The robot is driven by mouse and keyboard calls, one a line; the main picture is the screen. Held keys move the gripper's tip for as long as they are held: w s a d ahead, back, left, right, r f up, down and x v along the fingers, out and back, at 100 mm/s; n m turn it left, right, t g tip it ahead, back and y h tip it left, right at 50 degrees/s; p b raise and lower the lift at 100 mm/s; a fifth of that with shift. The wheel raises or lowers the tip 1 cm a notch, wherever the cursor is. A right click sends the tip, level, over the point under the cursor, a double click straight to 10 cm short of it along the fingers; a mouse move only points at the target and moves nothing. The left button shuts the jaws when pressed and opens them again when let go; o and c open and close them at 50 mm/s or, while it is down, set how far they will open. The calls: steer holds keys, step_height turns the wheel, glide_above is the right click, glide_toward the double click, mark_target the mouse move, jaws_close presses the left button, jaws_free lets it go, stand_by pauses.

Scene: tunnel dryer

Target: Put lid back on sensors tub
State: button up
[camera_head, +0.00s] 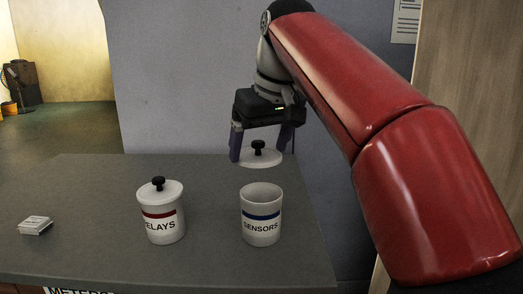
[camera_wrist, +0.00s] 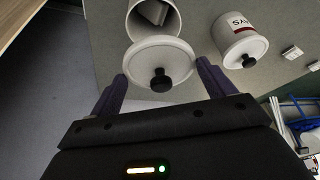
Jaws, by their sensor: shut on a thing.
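The sensors tub (camera_head: 261,228) is white with a blue band and stands upright and open on the grey table. Its lid (camera_head: 262,159), white with a black knob, hangs in the air above and just behind the open top, apart from it. My gripper (camera_head: 262,155) is shut on this lid, with a purple finger at either side of its rim. In the wrist view the lid (camera_wrist: 160,52) sits between the fingertips of my gripper (camera_wrist: 160,78). The tub (camera_wrist: 136,18) shows beyond it, with pale items visible inside its mouth.
The relays tub (camera_head: 162,228), with a red band and its lid on, stands to the left of the sensors tub. A small white stack (camera_head: 36,225) lies at the table's left. A grey partition (camera_head: 180,80) rises behind the table. Bare table lies between these things.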

steer(key=shift+s+d, duration=0.3)
steer(key=shift+s, duration=0.2)
steer(key=shift+w+f+b, duration=0.1)
steer(key=shift+f+b, duration=1.45)
steer(key=shift+f, duration=1.45)
steer(key=shift+p, duration=0.4)
steer(key=shift+f, duration=0.15)
steer(key=o, duration=0.9)
